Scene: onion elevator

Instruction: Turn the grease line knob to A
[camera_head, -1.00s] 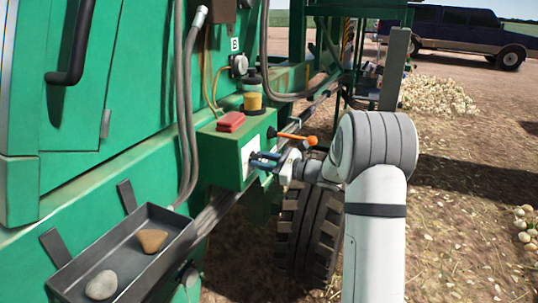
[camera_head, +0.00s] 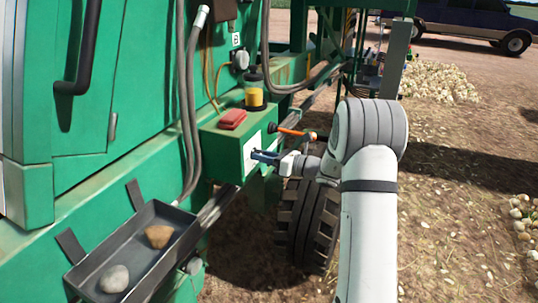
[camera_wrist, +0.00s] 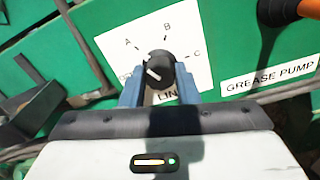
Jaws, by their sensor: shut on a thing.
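The black grease line knob (camera_wrist: 160,68) sits on a white label plate (camera_wrist: 110,45) marked A, B and C. In the wrist view A is upper left of the knob, B above and C to the right. Another mark at the left is partly hidden by a finger. My gripper (camera_wrist: 160,80) is shut on the knob, one blue finger on each side. In the head view my gripper (camera_head: 266,157) is at the green box's front, where the knob is hidden.
An orange-handled lever (camera_head: 293,131) is just above my gripper, by the GREASE PUMP label (camera_wrist: 268,75). A red item (camera_head: 232,119) lies on the green box (camera_head: 222,147). A tray (camera_head: 170,235) with stones is at lower left. A tyre (camera_head: 307,225) is below.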

